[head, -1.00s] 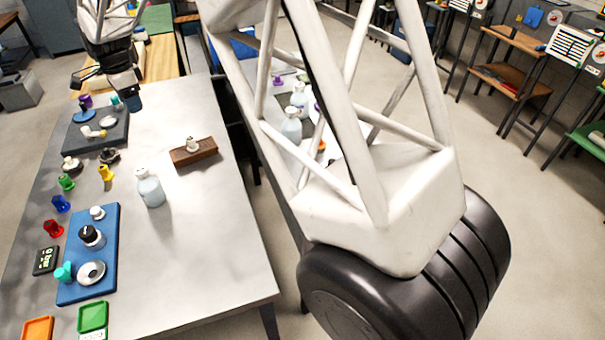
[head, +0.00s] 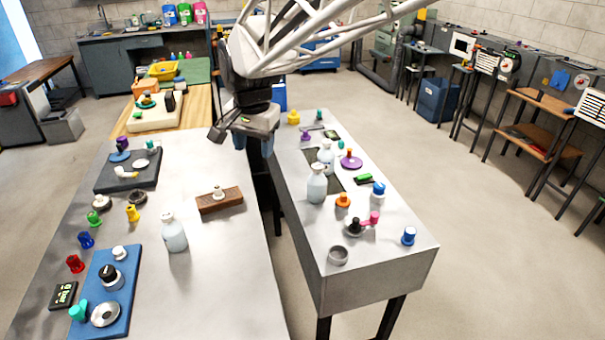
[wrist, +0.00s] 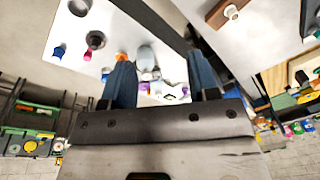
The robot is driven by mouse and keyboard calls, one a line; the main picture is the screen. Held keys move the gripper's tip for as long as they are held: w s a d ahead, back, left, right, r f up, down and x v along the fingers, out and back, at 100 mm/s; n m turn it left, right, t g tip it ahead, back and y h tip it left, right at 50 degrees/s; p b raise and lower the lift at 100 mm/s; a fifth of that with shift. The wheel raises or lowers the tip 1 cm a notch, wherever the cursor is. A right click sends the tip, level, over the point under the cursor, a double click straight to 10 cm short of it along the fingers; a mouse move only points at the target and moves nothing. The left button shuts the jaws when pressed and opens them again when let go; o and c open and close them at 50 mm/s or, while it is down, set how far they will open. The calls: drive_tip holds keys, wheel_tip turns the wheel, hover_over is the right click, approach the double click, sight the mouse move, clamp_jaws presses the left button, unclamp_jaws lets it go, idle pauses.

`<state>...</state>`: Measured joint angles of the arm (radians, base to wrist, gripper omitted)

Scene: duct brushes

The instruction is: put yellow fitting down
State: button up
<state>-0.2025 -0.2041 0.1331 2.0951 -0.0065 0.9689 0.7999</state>
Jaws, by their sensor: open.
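A yellow fitting (head: 132,212) stands upright on the left grey table (head: 215,290), beside a green fitting (head: 94,218) and a dark round knob (head: 137,197). A second yellow piece (head: 293,118) stands at the far end of the right table (head: 300,240). My gripper (head: 253,145) is open and empty, above the gap between the two tables near their far ends. It is apart from both yellow pieces. In the wrist view its two blue fingers (wrist: 161,85) are spread, with nothing held between them.
White bottles (head: 174,234) (head: 317,185) stand on both tables. A wooden block (head: 219,200), a blue tray (head: 122,311) and a dark tray (head: 110,185) lie on the left table. Its near right part is bare. Several small fittings crowd the right table.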

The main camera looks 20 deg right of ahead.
drive_tip(key=s+d+f+n, duration=0.1)
drive_tip(key=s+d, duration=0.3)
drive_tip(key=s, duration=0.4)
drive_tip(key=s+d+f+n, duration=0.2)
drive_tip(key=s+d+n, duration=0.1)
drive_tip(key=s, duration=0.6)
drive_tip(key=s+d+f+n, duration=0.2)
drive_tip(key=s+d, duration=0.2)
drive_tip(key=s, duration=0.5)
drive_tip(key=shift+d+n+t+h, duration=0.3)
drive_tip(key=shift+d+t, duration=0.05)
drive_tip(key=shift+t, duration=0.05)
